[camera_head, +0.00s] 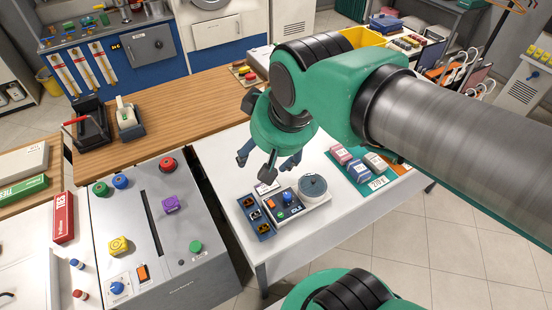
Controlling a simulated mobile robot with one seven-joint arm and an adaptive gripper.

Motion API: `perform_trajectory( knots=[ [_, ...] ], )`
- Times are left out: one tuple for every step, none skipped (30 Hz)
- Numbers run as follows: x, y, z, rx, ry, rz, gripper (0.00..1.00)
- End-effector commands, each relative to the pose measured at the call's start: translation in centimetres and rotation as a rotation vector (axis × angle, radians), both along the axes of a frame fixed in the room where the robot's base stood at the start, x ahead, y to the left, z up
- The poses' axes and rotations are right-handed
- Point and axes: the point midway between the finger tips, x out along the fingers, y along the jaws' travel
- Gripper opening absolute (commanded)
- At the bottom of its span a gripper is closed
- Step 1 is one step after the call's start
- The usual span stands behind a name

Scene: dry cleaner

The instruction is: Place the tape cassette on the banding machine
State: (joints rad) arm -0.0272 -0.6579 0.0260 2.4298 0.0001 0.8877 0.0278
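A large grey machine (190,273) with a long dark slot and several coloured knobs stands at the left; it looks like the banding machine, but its label is too small to read. A yellow piece (118,245) and a purple piece (171,203) sit on its top. I cannot tell for sure which thing is the tape cassette. My gripper (268,163) points down over the white table (220,162), right of the grey machine. Its fingers are spread and nothing shows between them. My arm hides part of the table behind it.
Below my gripper are a small tray (256,217) of parts and a device with a round dark disc (313,187). A green mat (382,185) with several coloured blocks lies to the right. A wooden counter (190,100) runs behind. A red box (63,217) lies far left.

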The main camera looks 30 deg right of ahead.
Motion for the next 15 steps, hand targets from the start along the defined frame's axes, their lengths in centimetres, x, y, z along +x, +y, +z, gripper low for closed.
perform_trajectory(
  knots=[
    [-1.0,-0.3,0.0,-0.003,-0.012,-0.001,0.68],
    [-1.5,-0.4,-0.1,-0.004,-0.016,-0.002,0.68],
    [-2.0,-0.5,-0.1,-0.006,-0.022,-0.002,0.68],
    [-2.4,-0.6,-0.2,-0.008,-0.025,-0.003,0.68],
    [-2.7,-0.7,-0.2,-0.009,-0.028,-0.003,0.68],
    [-3.0,-0.8,-0.3,-0.010,-0.031,-0.003,0.68],
    [-3.2,-0.8,-0.3,-0.011,-0.033,-0.003,0.68],
    [-3.4,-0.9,-0.4,-0.011,-0.035,-0.003,0.68],
    [-3.5,-0.9,-0.4,-0.012,-0.035,-0.003,0.68],
    [-3.6,-0.9,-0.4,-0.012,-0.036,-0.003,0.68],
    [-3.6,-0.9,-0.5,-0.012,-0.036,-0.003,0.68],
    [-3.7,-0.9,-0.5,-0.012,-0.036,-0.003,0.68],
    [-3.7,-0.9,-0.5,-0.012,-0.036,-0.002,0.68],
    [-3.6,-0.9,-0.5,-0.012,-0.036,-0.002,0.68],
    [-3.6,-0.9,-0.4,-0.012,-0.036,-0.002,0.68]
  ],
)
